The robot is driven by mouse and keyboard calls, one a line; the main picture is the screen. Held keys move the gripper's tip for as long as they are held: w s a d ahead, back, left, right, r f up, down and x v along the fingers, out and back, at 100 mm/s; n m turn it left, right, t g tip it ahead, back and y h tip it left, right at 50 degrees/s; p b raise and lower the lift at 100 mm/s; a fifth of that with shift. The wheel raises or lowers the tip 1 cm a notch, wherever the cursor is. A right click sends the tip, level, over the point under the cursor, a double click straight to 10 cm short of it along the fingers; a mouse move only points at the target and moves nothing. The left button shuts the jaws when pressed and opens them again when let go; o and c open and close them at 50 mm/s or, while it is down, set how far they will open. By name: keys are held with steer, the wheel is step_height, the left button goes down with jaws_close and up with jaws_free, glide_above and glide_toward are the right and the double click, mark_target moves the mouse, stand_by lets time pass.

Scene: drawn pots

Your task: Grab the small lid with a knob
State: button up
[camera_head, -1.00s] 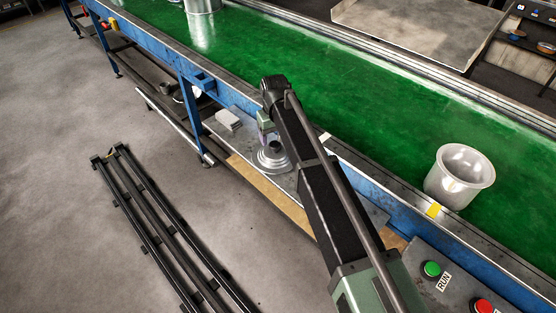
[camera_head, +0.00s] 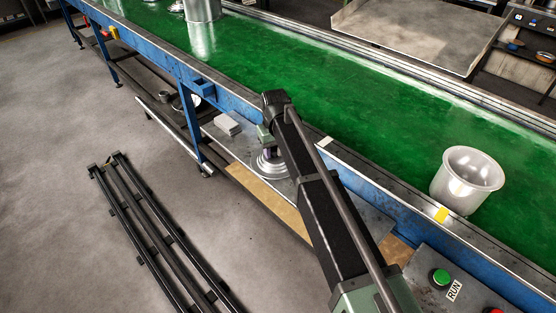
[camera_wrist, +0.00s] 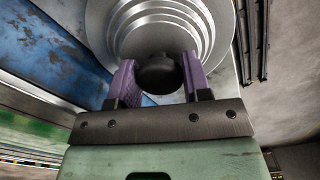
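A silver lid (camera_head: 270,163) with stepped rings lies on the grey shelf beside the conveyor in the head view. In the wrist view the lid (camera_wrist: 163,28) shows concentric rings and a dark round knob (camera_wrist: 160,74). My gripper (camera_wrist: 158,70) has purple fingers, one on each side of the knob. Narrow gaps seem to show between fingers and knob, so it looks open around it. In the head view my gripper (camera_head: 266,146) is right at the lid's top, and my arm hides part of the lid.
The green conveyor (camera_head: 350,125) runs behind the shelf, with its blue frame close by. A silver pot (camera_head: 466,181) stands on it at right; a taller pot (camera_head: 203,12) stands farther back. A light block (camera_head: 228,123) lies left of the lid. A control panel (camera_head: 450,285) is at lower right.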

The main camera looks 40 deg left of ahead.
mark_target(275, 148)
steer(key=c, duration=0.4)
steer(key=shift+o, duration=0.2)
step_height(275, 148, up, 4)
steer(key=p, duration=0.4)
steer(key=shift+r, duration=0.1)
